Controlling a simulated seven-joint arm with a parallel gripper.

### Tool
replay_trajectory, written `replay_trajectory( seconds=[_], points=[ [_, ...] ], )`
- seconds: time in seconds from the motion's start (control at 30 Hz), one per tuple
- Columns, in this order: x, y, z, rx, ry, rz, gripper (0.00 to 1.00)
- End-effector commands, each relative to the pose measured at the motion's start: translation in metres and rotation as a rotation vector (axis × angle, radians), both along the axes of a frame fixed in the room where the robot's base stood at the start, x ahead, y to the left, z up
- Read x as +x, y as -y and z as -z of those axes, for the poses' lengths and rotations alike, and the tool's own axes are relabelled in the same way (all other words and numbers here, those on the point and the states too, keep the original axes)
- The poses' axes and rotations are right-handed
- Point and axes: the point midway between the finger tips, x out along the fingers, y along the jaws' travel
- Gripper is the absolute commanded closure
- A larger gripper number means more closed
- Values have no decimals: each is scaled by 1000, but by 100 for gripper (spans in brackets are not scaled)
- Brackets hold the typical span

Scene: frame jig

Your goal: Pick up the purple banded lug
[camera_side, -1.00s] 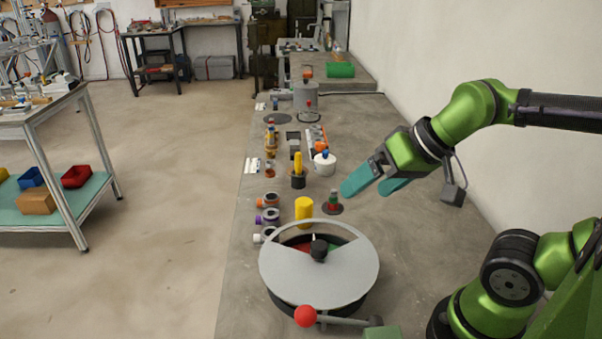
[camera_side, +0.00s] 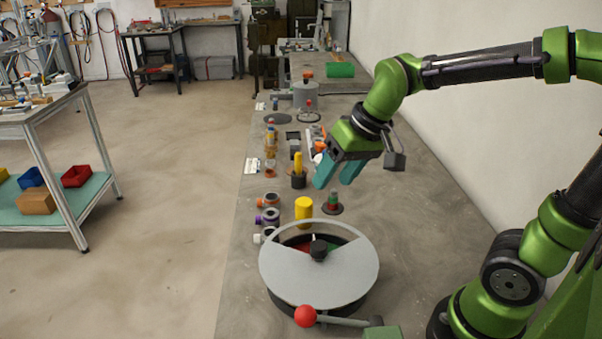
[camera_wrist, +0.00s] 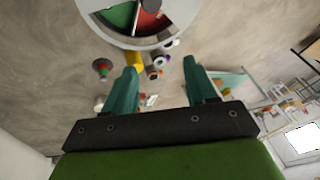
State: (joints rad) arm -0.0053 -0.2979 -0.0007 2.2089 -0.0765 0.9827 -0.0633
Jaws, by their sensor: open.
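The purple banded lug (camera_side: 268,216) lies on the grey bench near its left edge, in a short row between an orange banded lug (camera_side: 268,200) and a white-ended lug (camera_side: 262,235). It is small and grey with a purple end. In the wrist view the purple lug (camera_wrist: 161,59) shows small and far off, between my fingertips in the picture. My gripper (camera_side: 334,181) is open and empty, with teal fingers pointing down. It is above the bench, to the right of the lug and apart from it. Both fingers also show in the wrist view (camera_wrist: 160,67).
A yellow cylinder (camera_side: 304,208) stands just right of the lugs. A round grey turntable (camera_side: 320,275) with a red-knobbed lever is in front. A red-green stack (camera_side: 333,201) stands near the gripper, and a holder with a yellow peg (camera_side: 298,170) stands behind. The right of the bench is clear.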

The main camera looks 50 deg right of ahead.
Motion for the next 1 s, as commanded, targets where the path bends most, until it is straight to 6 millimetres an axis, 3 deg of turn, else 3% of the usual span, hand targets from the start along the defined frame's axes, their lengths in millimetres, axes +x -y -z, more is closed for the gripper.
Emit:
replay_trajectory(
  seconds=[0.03,0.3,0.53,0.63,0.7,0.8,1.0],
  points=[
    [20,1,3,-18,-38,-28,44],
    [117,9,32,-128,-203,-237,44],
    [189,18,70,-215,-316,-456,44],
    [207,21,73,-244,-334,-540,44],
    [215,23,64,-263,-327,-588,44],
    [214,23,52,-275,-326,-647,44],
    [211,23,77,-271,-337,-677,44]
  ],
)
